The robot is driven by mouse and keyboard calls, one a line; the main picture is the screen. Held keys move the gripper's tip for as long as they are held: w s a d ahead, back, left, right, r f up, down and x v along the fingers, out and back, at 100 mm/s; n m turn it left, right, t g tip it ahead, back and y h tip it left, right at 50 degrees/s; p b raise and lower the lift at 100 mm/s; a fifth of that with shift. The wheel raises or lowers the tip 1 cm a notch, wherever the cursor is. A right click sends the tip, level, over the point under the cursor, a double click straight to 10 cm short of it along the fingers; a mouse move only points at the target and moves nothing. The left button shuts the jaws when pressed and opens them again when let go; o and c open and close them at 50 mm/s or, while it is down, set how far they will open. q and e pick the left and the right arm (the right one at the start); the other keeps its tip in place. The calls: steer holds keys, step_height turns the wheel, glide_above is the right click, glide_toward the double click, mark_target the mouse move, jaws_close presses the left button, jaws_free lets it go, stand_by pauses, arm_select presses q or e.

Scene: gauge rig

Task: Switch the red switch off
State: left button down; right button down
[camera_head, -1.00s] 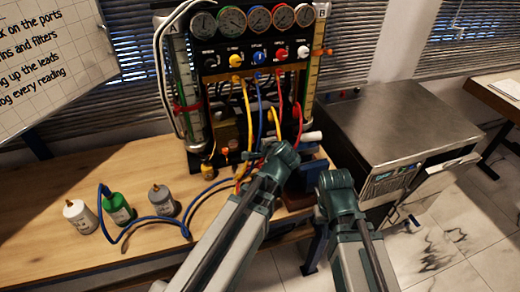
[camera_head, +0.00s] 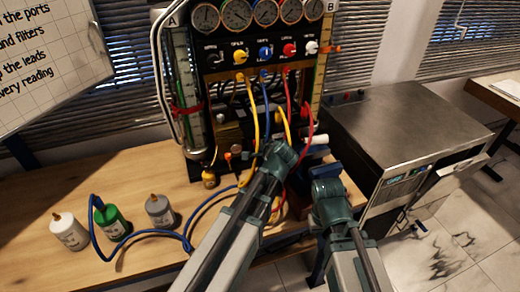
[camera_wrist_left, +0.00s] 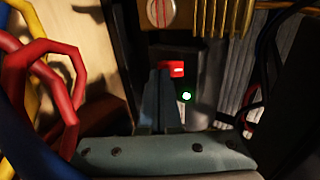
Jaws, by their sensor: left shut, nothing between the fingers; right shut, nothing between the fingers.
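The red switch (camera_wrist_left: 174,68) shows in the left wrist view, just beyond the tips of my left gripper (camera_wrist_left: 160,76). The dark fingers are shut and empty, close to its lower left side. I cannot tell whether they touch it. In the head view the switch and the left fingers are hidden behind my left wrist, low in front of the gauge rig (camera_head: 262,48). My right gripper (camera_head: 323,173) is shut and empty, to the right of the left wrist, at the rig's lower right.
Yellow, blue and red hoses (camera_head: 252,120) hang in front of the rig, close to my left arm. Red hoses (camera_wrist_left: 65,85) crowd the left wrist view. Several bottles (camera_head: 112,220) stand on the wooden bench (camera_head: 140,165). A metal cabinet (camera_head: 400,115) stands at right.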

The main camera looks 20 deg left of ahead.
arm_select(q)
steer(key=shift+w+a+f+t+b, duration=0.1)
steer(key=shift+f+t+b, duration=0.2)
steer(key=shift+b, duration=0.35)
steer(key=shift+r, duration=0.15)
steer(key=shift+w+r+p, duration=0.1)
steer(key=shift+r+p, duration=0.55)
steer(key=shift+p, duration=0.15)
